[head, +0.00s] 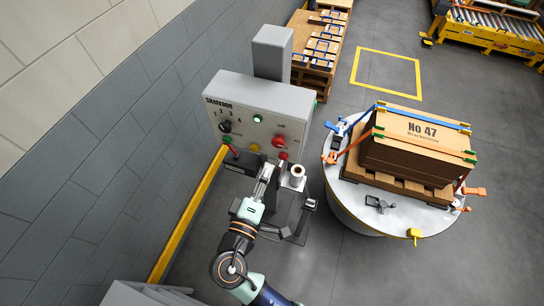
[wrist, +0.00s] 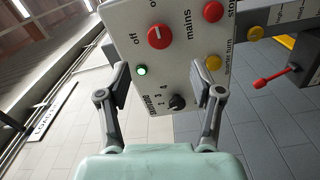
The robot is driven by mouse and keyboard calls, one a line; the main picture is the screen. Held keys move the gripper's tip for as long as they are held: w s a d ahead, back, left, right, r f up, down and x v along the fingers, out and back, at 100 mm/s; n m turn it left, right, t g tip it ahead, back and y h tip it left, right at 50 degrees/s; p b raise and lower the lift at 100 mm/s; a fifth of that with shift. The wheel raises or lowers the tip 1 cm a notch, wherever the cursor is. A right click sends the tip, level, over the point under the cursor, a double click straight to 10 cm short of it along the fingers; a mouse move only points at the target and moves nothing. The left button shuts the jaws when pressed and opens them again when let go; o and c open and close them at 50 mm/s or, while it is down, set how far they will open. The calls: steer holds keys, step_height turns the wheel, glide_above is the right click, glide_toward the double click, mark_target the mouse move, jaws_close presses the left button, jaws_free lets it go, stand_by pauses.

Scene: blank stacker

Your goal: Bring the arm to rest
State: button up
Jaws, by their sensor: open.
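My gripper (head: 267,178) is in front of the grey control panel (head: 243,97) in the head view, at the end of my arm. In the wrist view my gripper (wrist: 168,88) is open, its two fingers wide apart with nothing held between them. The panel face (wrist: 190,45) shows rotated beyond the fingers. It carries a red mains knob (wrist: 160,36), a lit green lamp (wrist: 141,71), a black numbered selector (wrist: 177,102) and a yellow quarter turn button (wrist: 213,62). Whether a finger touches the panel cannot be told.
A round turntable (head: 345,200) stands to the right, bearing a strapped brown crate (head: 415,148) on a pallet. A red-handled lever (wrist: 275,78) juts out beside the panel. A yellow rail (head: 188,215) runs along the grey wall (head: 110,140) at left. Open floor lies beyond the turntable.

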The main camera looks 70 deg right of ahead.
steer(key=shift+a, duration=1.2)
